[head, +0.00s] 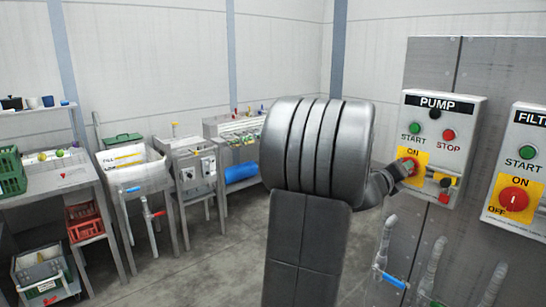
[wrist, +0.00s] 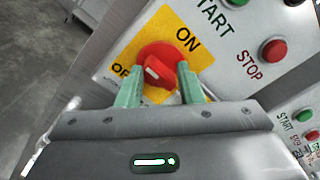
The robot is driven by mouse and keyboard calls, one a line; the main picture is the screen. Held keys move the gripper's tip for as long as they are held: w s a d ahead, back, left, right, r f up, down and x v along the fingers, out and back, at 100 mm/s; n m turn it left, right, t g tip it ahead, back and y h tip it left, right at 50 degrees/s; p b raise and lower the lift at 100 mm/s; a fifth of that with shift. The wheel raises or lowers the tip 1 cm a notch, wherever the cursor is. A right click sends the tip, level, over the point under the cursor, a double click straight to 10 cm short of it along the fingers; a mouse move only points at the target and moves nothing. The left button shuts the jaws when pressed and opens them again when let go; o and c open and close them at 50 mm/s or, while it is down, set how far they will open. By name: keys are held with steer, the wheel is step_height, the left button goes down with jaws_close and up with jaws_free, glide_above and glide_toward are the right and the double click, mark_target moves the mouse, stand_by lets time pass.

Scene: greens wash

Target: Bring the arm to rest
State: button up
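The pump box (head: 437,140) hangs on the grey cabinet at the right, with a black PUMP label, a green START button and a red STOP button. Below these is a red rotary switch (wrist: 158,66) on a yellow plate (wrist: 180,30) marked ON and OFF. My gripper (wrist: 159,90) has its two green fingers apart, one on each side of the switch's lower part. I cannot tell whether they touch it. In the head view my gripper (head: 408,168) is at the pump switch, and my arm hides much of the middle.
A filter box (head: 516,165) with its own red switch (head: 514,199) is close on the right. Pipes with a blue-handled valve (head: 389,279) stand below the boxes. Sinks and a table (head: 45,184) line the left wall. The floor between is clear.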

steer(key=m, duration=0.3)
steer(key=shift+m, duration=0.4)
steer(key=shift+r, duration=0.1)
